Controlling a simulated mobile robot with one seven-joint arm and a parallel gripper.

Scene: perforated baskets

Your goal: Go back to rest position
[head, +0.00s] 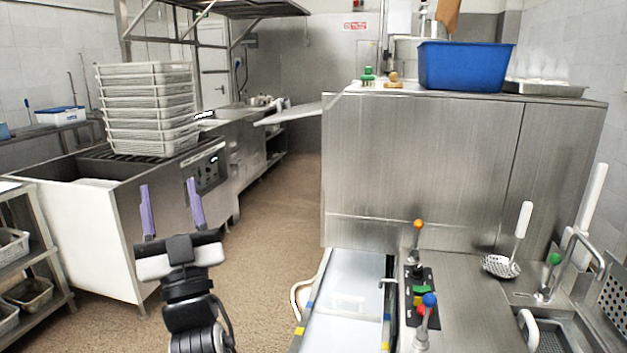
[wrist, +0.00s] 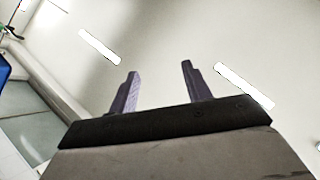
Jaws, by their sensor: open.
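My gripper (head: 172,208) is in the lower left of the head view, pointing up, with its two purple fingers apart and nothing between them. It is in the air in front of the steel counter on the left, touching nothing that I can see. In the wrist view my gripper (wrist: 158,85) shows both fingers spread against a pale ceiling with two bright light strips. A stack of white perforated baskets (head: 148,110) stands on the left counter, beyond my gripper.
A large steel machine (head: 420,165) with a blue bin (head: 465,66) on top stands at the right. A worktop with coloured levers (head: 420,300) and a slotted ladle (head: 501,266) is in front of it. A rack with baskets (head: 30,292) is at far left. The aisle floor (head: 275,205) is clear.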

